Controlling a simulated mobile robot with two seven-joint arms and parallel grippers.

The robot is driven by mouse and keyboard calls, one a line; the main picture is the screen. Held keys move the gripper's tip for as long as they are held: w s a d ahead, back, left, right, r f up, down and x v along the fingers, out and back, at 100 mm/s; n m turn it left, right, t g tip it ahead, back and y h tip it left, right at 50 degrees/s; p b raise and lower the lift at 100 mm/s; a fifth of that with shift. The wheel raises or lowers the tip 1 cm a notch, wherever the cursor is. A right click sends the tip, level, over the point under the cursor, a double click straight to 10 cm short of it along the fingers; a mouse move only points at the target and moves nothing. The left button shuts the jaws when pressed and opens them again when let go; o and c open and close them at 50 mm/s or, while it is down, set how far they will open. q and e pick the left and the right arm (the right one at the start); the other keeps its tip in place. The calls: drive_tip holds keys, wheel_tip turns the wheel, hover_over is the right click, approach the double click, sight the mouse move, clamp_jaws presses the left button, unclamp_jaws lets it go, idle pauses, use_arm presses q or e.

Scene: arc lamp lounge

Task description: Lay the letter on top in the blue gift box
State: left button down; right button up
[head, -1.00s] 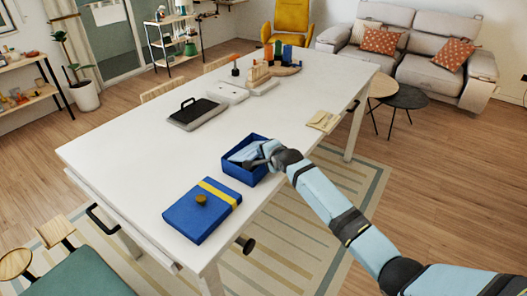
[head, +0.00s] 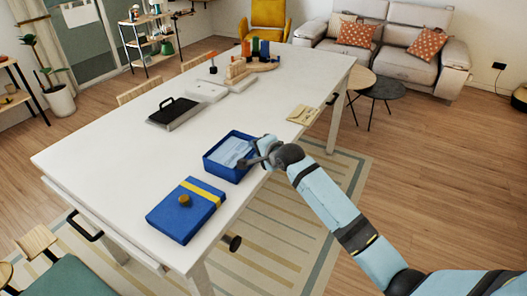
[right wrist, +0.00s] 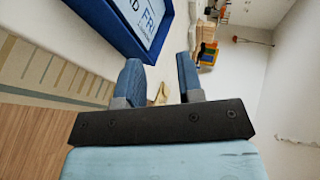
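The open blue gift box (head: 209,168) stands near the table's front edge. A pale blue item with printed letters (head: 232,152) lies inside it, and its print also shows in the right wrist view (right wrist: 150,18). A beige envelope-like piece, seemingly the letter (head: 303,114), lies flat near the right table edge, beyond the box. My right gripper (head: 254,153) is at the box's right side, by its rim. Its fingers are apart with nothing held between them in the right wrist view (right wrist: 159,78). My left gripper is out of view.
A blue lid (head: 180,220) with a yellow band and a knob lies in front of the box. A black tray-like object with a handle (head: 172,116), a white flat box (head: 207,92) and wooden blocks (head: 240,70) stand farther back. The left of the white table (head: 100,160) is clear.

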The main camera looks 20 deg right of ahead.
drive_tip(key=s+a+f+n, duration=0.2)
drive_tip(key=s+f+n, duration=0.4)
drive_tip(key=s, duration=0.7)
drive_tip(key=s+a+f+n+g, duration=0.1)
drive_tip(key=s+f+n, duration=0.4)
drive_tip(key=s, duration=0.8)
drive_tip(key=s+a+f+n, duration=0.2)
drive_tip(key=s+f+n, duration=0.4)
drive_tip(key=s, duration=0.7)
wheel_tip(320, 180, down, 3)
drive_tip(key=shift+s+a+r+n+g, duration=0.1)
drive_tip(key=shift+s+a+n+g, duration=0.1)
drive_tip(key=shift+a+n+g, duration=0.1)
drive_tip(key=r+p, duration=0.3)
drive_tip(key=shift+d+r+p, duration=0.2)
drive_tip(key=shift+p, duration=0.1)
drive_tip(key=shift+r, duration=0.1)
